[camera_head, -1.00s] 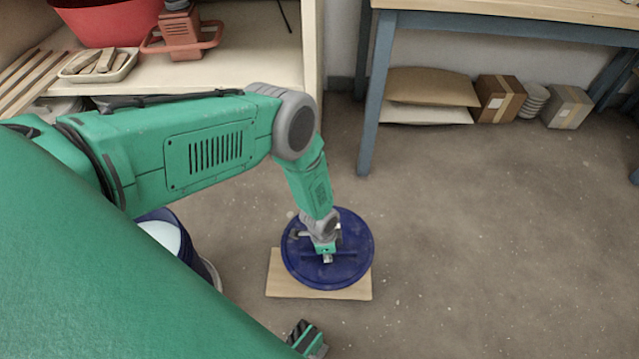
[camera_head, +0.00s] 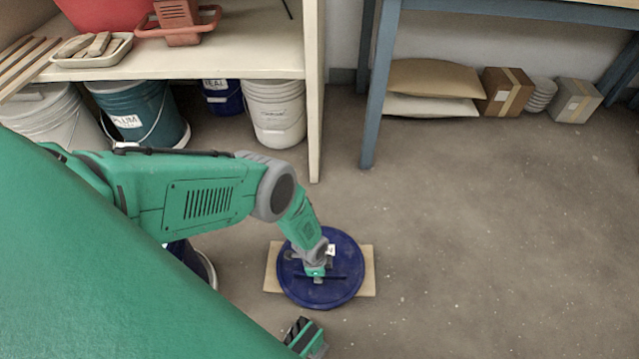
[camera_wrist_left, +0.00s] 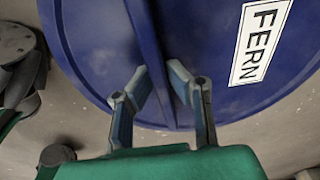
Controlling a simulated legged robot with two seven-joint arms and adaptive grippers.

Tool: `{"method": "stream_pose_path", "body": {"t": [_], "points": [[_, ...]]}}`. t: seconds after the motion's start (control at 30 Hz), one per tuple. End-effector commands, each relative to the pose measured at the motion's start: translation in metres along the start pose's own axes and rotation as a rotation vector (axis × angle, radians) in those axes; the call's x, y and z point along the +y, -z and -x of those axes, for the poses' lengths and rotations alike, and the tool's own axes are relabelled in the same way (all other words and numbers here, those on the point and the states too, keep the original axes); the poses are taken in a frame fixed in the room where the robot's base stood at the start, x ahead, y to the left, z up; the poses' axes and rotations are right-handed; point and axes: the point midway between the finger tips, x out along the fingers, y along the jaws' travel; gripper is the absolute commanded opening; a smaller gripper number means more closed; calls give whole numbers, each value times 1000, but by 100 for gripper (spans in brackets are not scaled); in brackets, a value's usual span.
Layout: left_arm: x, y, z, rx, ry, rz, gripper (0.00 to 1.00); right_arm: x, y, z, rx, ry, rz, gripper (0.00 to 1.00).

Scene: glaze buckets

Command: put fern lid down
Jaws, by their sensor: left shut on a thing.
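The fern lid (camera_head: 340,285) is a round dark blue disc with a raised bar across its top. Its white label reads FERN in the left wrist view (camera_wrist_left: 261,42). My left gripper (camera_head: 318,278) is shut on the lid's bar; its two fingers (camera_wrist_left: 160,88) show on either side of the bar. The lid is over a light wooden board (camera_head: 368,272) on the floor and covers most of it. I cannot tell whether the lid touches the board. My right gripper (camera_head: 306,338) shows in part at the bottom edge; its fingertips are not clear.
A dark blue bucket (camera_head: 207,268) stands partly hidden behind my left arm. Shelving (camera_head: 230,60) with several buckets beneath is at upper left. A blue-legged table (camera_head: 380,90) stands at the back, with sacks (camera_head: 435,78) and boxes (camera_head: 507,90) beneath. The right floor is clear.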

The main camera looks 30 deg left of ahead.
Motion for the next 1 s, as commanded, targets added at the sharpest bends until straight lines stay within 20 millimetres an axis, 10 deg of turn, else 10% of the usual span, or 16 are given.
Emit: {"method": "stream_pose_path", "body": {"t": [0.27,0.33,0.67,1.0], "points": [[0,0,-1,2,1,0,0,0,0,1,1,0,0,100],[0,0,-1,1,0,0,33,0,0,1,1,0,0,100],[0,0,1,0,0,0,33,0,0,1,1,0,0,100],[-1,2,67,1,1,-1,33,0,3,45,1,0,0,100]]}}
